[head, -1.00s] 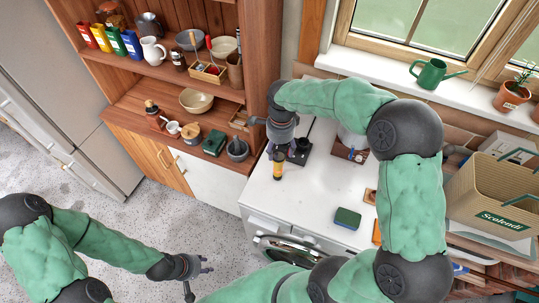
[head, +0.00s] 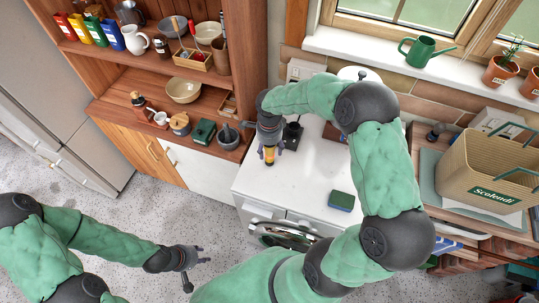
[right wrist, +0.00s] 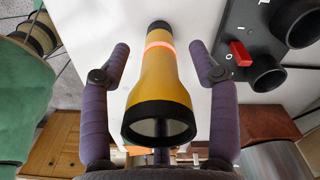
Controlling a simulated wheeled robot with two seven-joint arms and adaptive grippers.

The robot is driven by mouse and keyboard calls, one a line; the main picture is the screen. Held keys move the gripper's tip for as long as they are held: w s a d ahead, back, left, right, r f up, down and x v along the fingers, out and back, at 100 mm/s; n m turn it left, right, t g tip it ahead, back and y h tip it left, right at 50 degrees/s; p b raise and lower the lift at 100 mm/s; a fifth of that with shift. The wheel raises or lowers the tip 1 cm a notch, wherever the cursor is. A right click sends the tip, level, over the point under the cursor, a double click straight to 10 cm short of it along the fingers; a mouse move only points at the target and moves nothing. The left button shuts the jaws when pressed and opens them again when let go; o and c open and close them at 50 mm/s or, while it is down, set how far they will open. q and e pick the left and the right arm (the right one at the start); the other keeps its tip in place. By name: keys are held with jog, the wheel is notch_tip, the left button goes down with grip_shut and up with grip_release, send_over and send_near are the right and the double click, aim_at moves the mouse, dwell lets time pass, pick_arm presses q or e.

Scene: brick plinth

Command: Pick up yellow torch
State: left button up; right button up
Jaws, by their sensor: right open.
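The yellow torch (head: 269,155) with black ends stands at the left part of the white worktop. In the right wrist view the torch (right wrist: 164,85) lies between the two purple fingers, with a gap on each side. My right gripper (head: 270,146) is open around it and not closed on it; in the right wrist view the right gripper (right wrist: 160,60) shows both fingers apart. My left gripper (head: 196,262) hangs over the floor at the lower left, far from the torch; I cannot tell whether its fingers are open.
A black device with a red switch (right wrist: 240,53) stands close beside the torch. Wooden shelves with bowls and jars (head: 185,89) stand to the left. A Scolendi basket (head: 495,170) is at the right.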

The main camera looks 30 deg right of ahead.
jog(key=shift+f, duration=0.35)
grip_shut()
jog(key=shift+r, duration=0.1)
jog(key=shift+r, duration=0.15)
